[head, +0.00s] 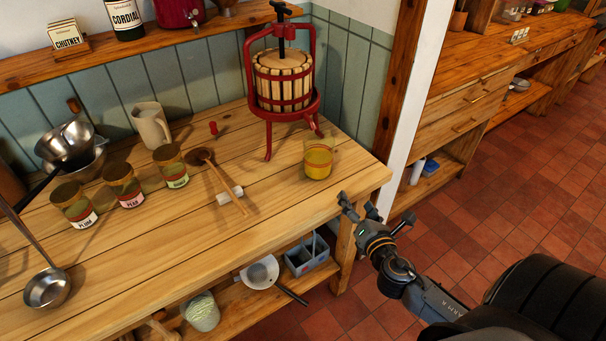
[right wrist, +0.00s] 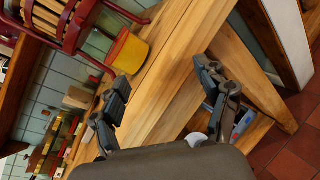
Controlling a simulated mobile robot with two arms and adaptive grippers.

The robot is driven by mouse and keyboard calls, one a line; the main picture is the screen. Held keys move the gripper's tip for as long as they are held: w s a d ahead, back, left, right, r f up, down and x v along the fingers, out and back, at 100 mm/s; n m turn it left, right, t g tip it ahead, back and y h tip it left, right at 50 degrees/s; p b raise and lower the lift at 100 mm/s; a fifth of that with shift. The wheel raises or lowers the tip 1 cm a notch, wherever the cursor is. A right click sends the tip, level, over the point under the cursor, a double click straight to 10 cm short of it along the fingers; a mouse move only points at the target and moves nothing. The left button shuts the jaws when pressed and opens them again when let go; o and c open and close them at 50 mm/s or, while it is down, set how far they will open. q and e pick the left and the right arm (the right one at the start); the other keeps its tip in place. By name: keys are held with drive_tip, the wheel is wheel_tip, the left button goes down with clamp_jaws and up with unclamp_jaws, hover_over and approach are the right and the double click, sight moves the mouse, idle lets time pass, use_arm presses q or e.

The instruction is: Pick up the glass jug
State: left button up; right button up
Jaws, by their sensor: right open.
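The glass jug (head: 319,161), clear with yellow liquid inside, stands upright on the wooden bench near its right end, just right of the red fruit press (head: 284,90). In the right wrist view the jug (right wrist: 128,53) shows at upper left, beyond my fingers and close to the red press frame. My right gripper (head: 376,211) is open and empty, off the bench's right front corner, to the lower right of the jug and apart from it. Its two fingers are spread wide in the wrist view (right wrist: 163,79). My left gripper is not in view.
Labelled jars (head: 122,185), a wooden spoon (head: 219,178) on a white rest, a cream jug (head: 150,127) and a ladle (head: 47,287) are on the bench to the left. A lower shelf holds a pan (head: 260,272). The bench in front of the glass jug is clear.

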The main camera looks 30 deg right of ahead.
wheel_tip(320, 180, up, 5)
drive_tip(key=w+a+n+t+y, duration=0.2)
drive_tip(key=n+y, duration=0.1)
drive_tip(key=n, duration=0.5)
drive_tip(key=n+p, duration=0.1)
approach(314, 143)
drive_tip(key=shift+t, duration=0.3)
drive_tip(key=shift+w+d+f+p, duration=0.1)
drive_tip(key=shift+w+f+p, duration=0.1)
drive_tip(key=shift+w, duration=1.2)
drive_tip(key=shift+w+f+p, duration=0.15)
drive_tip(key=shift+w+p, duration=0.05)
drive_tip(key=shift+w, duration=1.2)
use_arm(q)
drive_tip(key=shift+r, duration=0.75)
use_arm(e)
drive_tip(key=shift+s, duration=0.1)
drive_tip(key=shift+c, duration=0.3)
drive_tip(key=shift+r, duration=0.15)
drive_tip(key=c, duration=1.4)
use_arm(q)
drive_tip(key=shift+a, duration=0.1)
use_arm(e)
drive_tip(key=shift+d, duration=0.15)
